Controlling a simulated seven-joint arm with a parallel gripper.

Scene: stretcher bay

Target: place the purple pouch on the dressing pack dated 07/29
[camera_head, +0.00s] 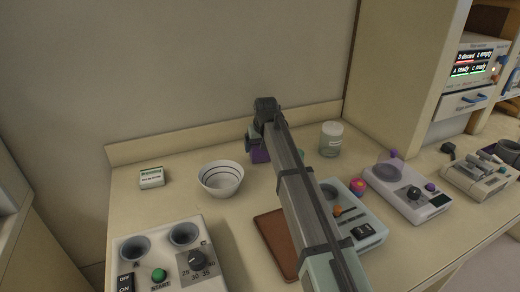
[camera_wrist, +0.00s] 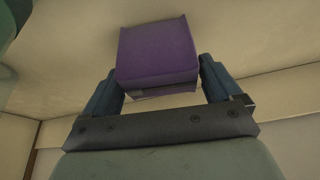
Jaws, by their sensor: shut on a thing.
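The purple pouch (camera_head: 260,156) is at my gripper (camera_head: 256,142) near the back of the counter, partly hidden by it. In the wrist view, the pouch (camera_wrist: 157,52) sits between the two dark blue fingers of my gripper (camera_wrist: 160,80), which is shut on it. I cannot tell whether the pouch touches the counter. A small white and green dressing pack (camera_head: 151,177) lies at the back left, apart from the gripper. Its print is too small to read. A sliver of teal (camera_head: 301,154) shows just right of my arm; the rest is hidden.
A striped white bowl (camera_head: 221,179) stands between the pack and my arm. A lidded jar (camera_head: 331,139) stands right of the arm. A control box with dials (camera_head: 160,262) is at front left, a brown board (camera_head: 270,240) under the arm, and several devices (camera_head: 408,188) at right.

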